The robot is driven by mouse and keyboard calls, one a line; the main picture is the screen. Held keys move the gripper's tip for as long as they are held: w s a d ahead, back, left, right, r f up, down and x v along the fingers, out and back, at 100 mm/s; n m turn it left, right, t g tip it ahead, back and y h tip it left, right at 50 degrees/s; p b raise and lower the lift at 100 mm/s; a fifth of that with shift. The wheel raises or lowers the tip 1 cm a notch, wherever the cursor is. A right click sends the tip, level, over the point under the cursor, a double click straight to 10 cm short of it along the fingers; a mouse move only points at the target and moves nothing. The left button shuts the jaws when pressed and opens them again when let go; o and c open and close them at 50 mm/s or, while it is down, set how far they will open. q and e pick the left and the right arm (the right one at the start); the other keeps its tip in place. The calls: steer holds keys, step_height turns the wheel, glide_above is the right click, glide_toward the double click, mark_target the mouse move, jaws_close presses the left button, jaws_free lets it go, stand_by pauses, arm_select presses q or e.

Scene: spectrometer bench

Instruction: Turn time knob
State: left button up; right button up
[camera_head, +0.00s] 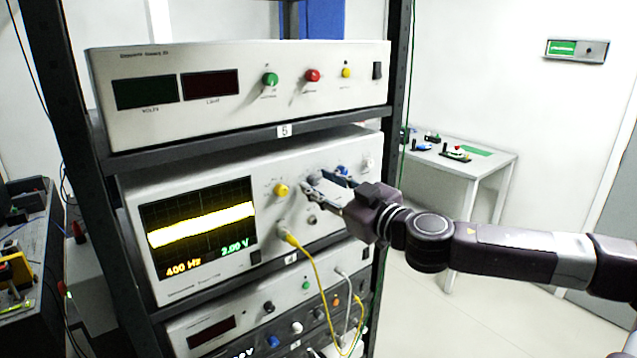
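The oscilloscope (150,285) sits on the middle shelf, its screen (198,232) showing a thick yellow trace, "400 Hz" and "2.00 V". Its panel has a yellow knob (281,190), a grey knob (316,178), and a blue knob (342,170) partly behind my gripper. No knob label is readable as time. My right gripper (316,182) comes in from the right, its dark fingertips apart at the panel with the grey knob between them. Whether they press on it I cannot tell. My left gripper is not in view.
A power unit (140,130) with two dark displays sits on the shelf above. A yellow cable (318,272) hangs from the oscilloscope past the lower unit (190,345). The black rack post (400,80) stands close to my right arm. A white table (480,165) stands behind.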

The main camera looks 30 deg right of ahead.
steer(key=shift+s+r, duration=0.1)
steer(key=shift+s, duration=0.05)
steer(key=shift+c, duration=0.8)
jaws_close()
